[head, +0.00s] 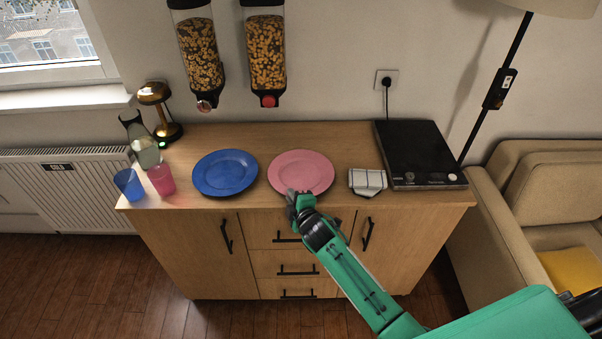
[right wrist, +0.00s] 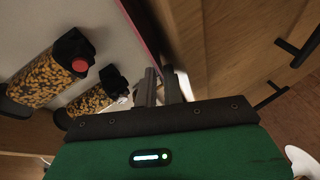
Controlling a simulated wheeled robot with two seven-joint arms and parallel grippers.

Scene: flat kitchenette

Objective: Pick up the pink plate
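The pink plate (head: 302,168) is at the middle of the wooden cabinet top, right of the blue plate (head: 225,171). My right gripper (head: 293,194) is at the plate's front rim, left of its middle. In the right wrist view the plate shows edge-on as a thin pink strip (right wrist: 138,28) running down to my right gripper's fingers (right wrist: 159,72). The fingers are close together, with the rim between them. Whether the plate is slightly off the wood I cannot tell. My left gripper is not in view.
A pink cup (head: 161,180), a blue cup (head: 129,185), a bottle (head: 146,152) and a lamp (head: 160,105) are at the left. Two cereal dispensers (head: 265,55) hang above the back.

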